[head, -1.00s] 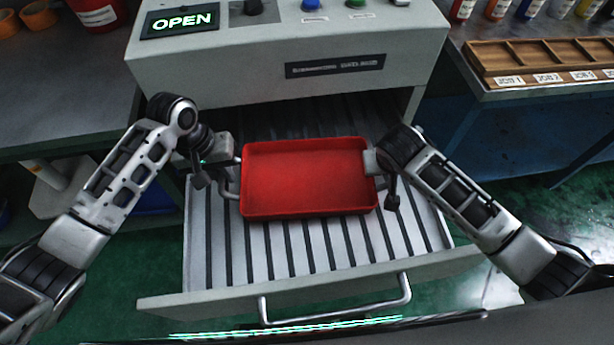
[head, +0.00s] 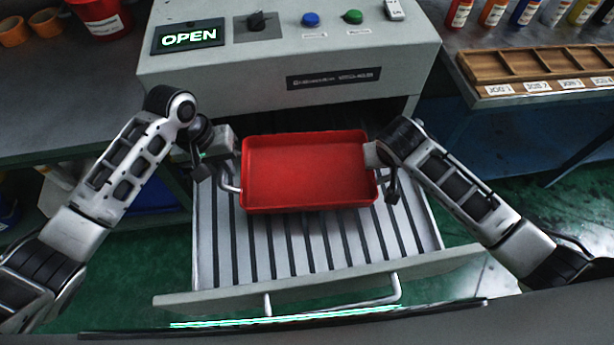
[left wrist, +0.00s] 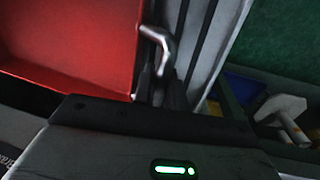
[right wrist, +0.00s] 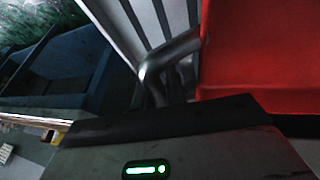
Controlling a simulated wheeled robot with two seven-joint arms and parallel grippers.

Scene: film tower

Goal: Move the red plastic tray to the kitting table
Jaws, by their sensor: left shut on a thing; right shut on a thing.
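The red plastic tray (head: 308,172) is empty and looks level, over the pulled-out, ribbed drawer (head: 300,250) of a grey machine. A gap between tray and drawer cannot be judged. My left gripper (head: 231,176) is shut on the tray's left side, at its metal handle. My right gripper (head: 379,170) is shut on the right side. In the left wrist view the tray (left wrist: 75,40) and a bent metal handle (left wrist: 160,45) show beyond the gripper. In the right wrist view the tray (right wrist: 265,50) and handle (right wrist: 165,62) show too. The fingertips are mostly hidden.
The grey machine (head: 220,75) with a lit OPEN sign (head: 188,37) stands behind the tray. The drawer's front handle (head: 385,292) is near me. At right, a table holds a wooden compartment rack (head: 530,62) with job labels and several bottles. Green floor shows between machine and table.

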